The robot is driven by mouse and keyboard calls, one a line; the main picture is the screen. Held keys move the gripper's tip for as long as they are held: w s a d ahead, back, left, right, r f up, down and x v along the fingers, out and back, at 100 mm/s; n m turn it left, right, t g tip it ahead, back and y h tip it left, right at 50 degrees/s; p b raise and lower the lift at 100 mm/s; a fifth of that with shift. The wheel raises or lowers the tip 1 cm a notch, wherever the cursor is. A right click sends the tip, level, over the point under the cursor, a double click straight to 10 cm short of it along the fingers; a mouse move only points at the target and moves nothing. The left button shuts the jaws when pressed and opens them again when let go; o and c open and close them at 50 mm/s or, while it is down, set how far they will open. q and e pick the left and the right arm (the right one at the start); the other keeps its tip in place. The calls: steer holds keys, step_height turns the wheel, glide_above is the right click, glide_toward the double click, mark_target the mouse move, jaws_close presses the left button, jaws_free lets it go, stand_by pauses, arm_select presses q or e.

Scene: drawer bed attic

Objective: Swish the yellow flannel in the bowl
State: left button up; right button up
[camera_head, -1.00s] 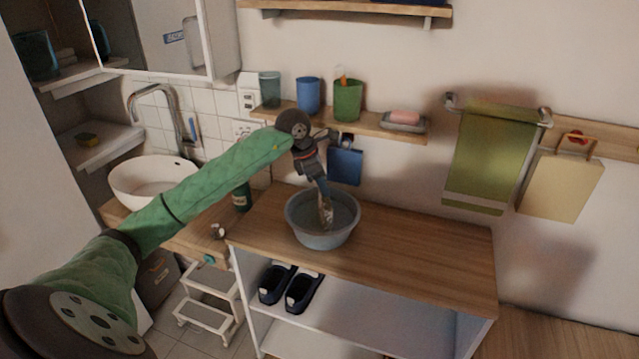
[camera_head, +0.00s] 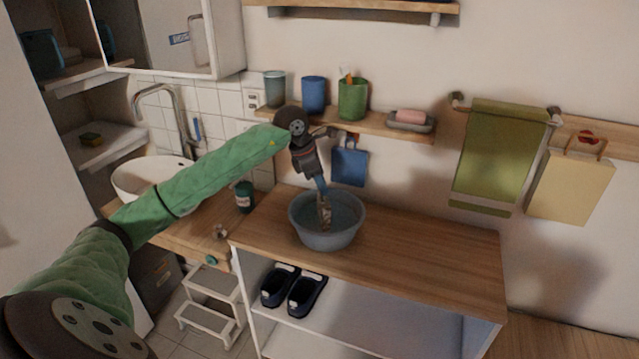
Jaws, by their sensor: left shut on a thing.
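A grey-blue bowl (camera_head: 330,240) stands on the wooden counter top in the middle of the head view, with what looks like water in it. My left gripper (camera_head: 321,188) reaches in from the left and points down over the bowl. It is shut on a narrow, tan-yellow hanging cloth, the yellow flannel (camera_head: 325,211), whose lower end is inside the bowl. The jaws are small and dark, so the exact grip is hard to see. My right gripper is not in view.
The wooden counter (camera_head: 430,260) is clear right of the bowl. Behind is a wall shelf (camera_head: 385,127) with cups and a soap dish (camera_head: 410,121). A blue dustpan-like item (camera_head: 350,167) hangs below it. A dark green container (camera_head: 244,197) stands left; a green towel (camera_head: 495,150) hangs right.

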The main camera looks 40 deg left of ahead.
arm_select(q)
steer(key=shift+w+d, duration=0.1)
steer(key=shift+d, duration=0.3)
steer(key=shift+a+f+b, duration=0.1)
steer(key=shift+a+b, duration=0.25)
steer(key=shift+b, duration=0.55)
steer(key=shift+d, duration=0.35)
stand_by(0.4)
